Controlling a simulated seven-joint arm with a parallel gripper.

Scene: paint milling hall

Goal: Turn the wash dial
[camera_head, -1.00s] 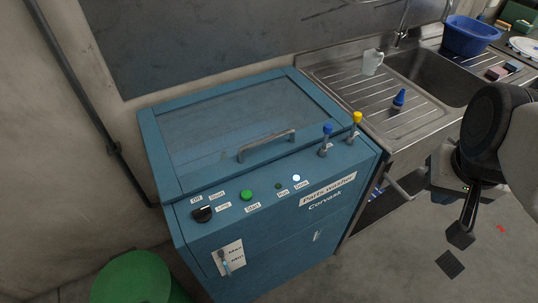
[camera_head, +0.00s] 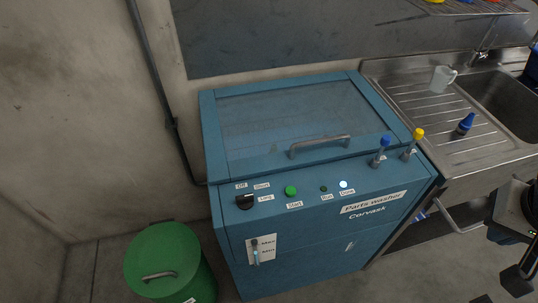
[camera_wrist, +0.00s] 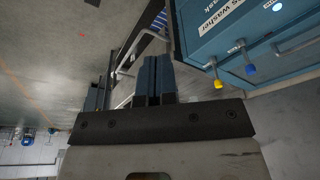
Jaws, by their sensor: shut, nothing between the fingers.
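The wash dial (camera_head: 245,202) is a small black knob at the left end of the blue parts washer's sloping front panel (camera_head: 300,215). Labels reading Off, Short and Long sit around it; I cannot tell for sure which one it points to. My gripper (camera_head: 518,281) is at the lower right edge of the head view, partly cut off, far to the right of the dial and touching nothing. In the wrist view its two dark fingers (camera_wrist: 153,78) are together and empty. The dial is not in the wrist view.
The panel also has a green start button (camera_head: 291,190), a lit lamp (camera_head: 343,184), and blue (camera_head: 385,141) and yellow (camera_head: 418,134) valve knobs. A lid handle (camera_head: 320,144) sticks up behind. A green bin (camera_head: 165,250) stands front left; a steel sink (camera_head: 430,100) adjoins right.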

